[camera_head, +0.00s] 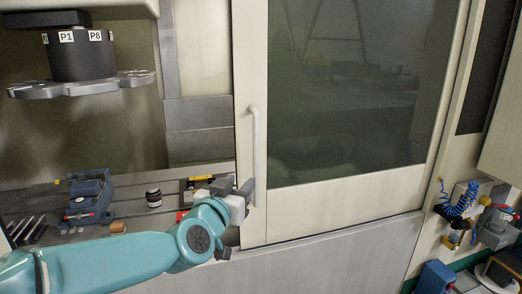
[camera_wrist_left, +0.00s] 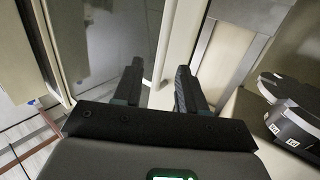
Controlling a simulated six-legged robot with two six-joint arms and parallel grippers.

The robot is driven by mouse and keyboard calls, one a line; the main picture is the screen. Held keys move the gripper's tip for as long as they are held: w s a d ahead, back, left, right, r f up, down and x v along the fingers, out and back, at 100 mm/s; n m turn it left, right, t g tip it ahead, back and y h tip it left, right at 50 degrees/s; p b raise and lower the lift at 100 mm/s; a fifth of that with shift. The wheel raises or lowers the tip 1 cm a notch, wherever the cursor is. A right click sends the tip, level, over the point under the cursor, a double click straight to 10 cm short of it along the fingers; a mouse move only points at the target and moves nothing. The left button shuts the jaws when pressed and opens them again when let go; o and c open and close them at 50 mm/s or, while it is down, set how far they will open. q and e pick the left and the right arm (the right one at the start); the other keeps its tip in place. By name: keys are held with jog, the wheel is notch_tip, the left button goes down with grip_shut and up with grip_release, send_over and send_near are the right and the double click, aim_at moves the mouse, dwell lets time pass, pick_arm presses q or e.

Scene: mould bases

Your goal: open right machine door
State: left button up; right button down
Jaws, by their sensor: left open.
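The right machine door (camera_head: 350,182) is a cream frame around a dark window. Its left edge borders a gap through which the machine's inside shows. A pale vertical bar handle (camera_head: 255,140) stands near that edge. My left gripper (camera_head: 238,187) is open at the handle's lower part, close to the door's left edge. In the left wrist view, my two dark fingers (camera_wrist_left: 158,80) are spread apart, with the pale handle (camera_wrist_left: 164,45) showing between and beyond them. I cannot tell whether a finger touches it. My right gripper is not in view.
Inside the machine are a blue vise (camera_head: 88,200), a dark spindle head (camera_head: 82,55) with a grey disc, and a small black-and-red cylinder (camera_head: 153,198). Right of the door hang a coiled blue hose (camera_head: 457,205) and fittings. The lower panel (camera_head: 330,255) is plain.

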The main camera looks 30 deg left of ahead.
aim_at(255, 149)
pick_arm(q)
jog(key=shift+t, duration=0.3)
jog(key=r+p+x, duration=0.1)
jog(key=x, duration=0.4)
jog(key=p+x, duration=0.1)
jog(key=x, duration=0.4)
jog(key=a+r+p+x, duration=0.1)
jog(key=x, duration=0.4)
jog(key=shift+a+r, duration=0.15)
jog(key=shift+r, duration=0.15)
grip_shut()
